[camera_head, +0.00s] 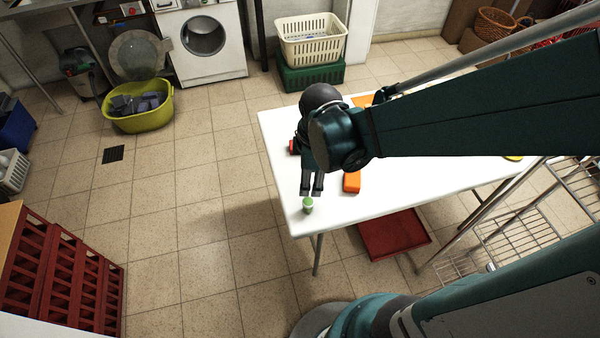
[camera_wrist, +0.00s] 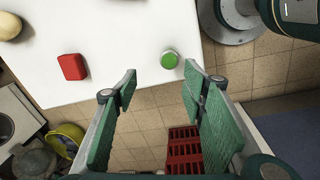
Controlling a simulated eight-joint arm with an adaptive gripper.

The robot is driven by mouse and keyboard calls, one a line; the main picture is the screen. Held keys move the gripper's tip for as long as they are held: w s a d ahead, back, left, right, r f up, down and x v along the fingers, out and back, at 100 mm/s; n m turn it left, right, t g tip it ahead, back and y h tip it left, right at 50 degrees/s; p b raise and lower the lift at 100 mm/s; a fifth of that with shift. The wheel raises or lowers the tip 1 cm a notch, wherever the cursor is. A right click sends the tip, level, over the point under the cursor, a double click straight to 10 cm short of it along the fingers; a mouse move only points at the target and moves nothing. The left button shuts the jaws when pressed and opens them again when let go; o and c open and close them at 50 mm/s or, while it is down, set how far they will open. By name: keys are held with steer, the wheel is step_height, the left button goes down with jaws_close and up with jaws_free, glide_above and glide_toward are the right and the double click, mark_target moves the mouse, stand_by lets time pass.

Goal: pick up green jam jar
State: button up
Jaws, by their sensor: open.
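The green jam jar (camera_head: 308,205) stands upright near the front left corner of the white table (camera_head: 420,185) in the head view. In the wrist view the jar (camera_wrist: 170,60) shows its round green lid from above, close to the table edge. My gripper (camera_head: 312,192) is open and empty, just behind the jar in the head view, apart from it as far as I can tell. In the wrist view my gripper (camera_wrist: 160,82) has its fingers spread wide, with the jar beyond the tips, nearer the right finger.
An orange box (camera_head: 352,182) lies on the table right of my gripper. A red object (camera_wrist: 73,67) and a pale round object (camera_wrist: 9,26) lie on the table in the wrist view. A red tray (camera_head: 394,234) is below the table. Red crates (camera_head: 62,275) stand at left.

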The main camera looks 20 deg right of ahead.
mark_target(308, 201)
steer(key=shift+s+a+f+n+g+b, duration=0.15)
steer(key=shift+f+n, duration=0.3)
steer(key=shift+f, duration=0.4)
steer(key=shift+a+f+n+g+b, duration=0.15)
steer(key=shift+f+n, duration=0.25)
steer(key=shift+f, duration=0.45)
steer(key=shift+s+a+f+n+g+b, duration=0.1)
steer(key=shift+f+n+g+b, duration=0.1)
steer(key=shift+f+n, duration=0.45)
steer(key=shift+f, duration=0.15)
steer(key=shift+f, duration=0.15)
steer(key=shift+f+b, duration=0.45)
steer(key=shift+f, duration=0.75)
steer(key=shift+s+f+b, duration=0.1)
steer(key=shift+f+b, duration=1)
steer(key=shift+f, duration=1.5)
steer(key=c, duration=1)
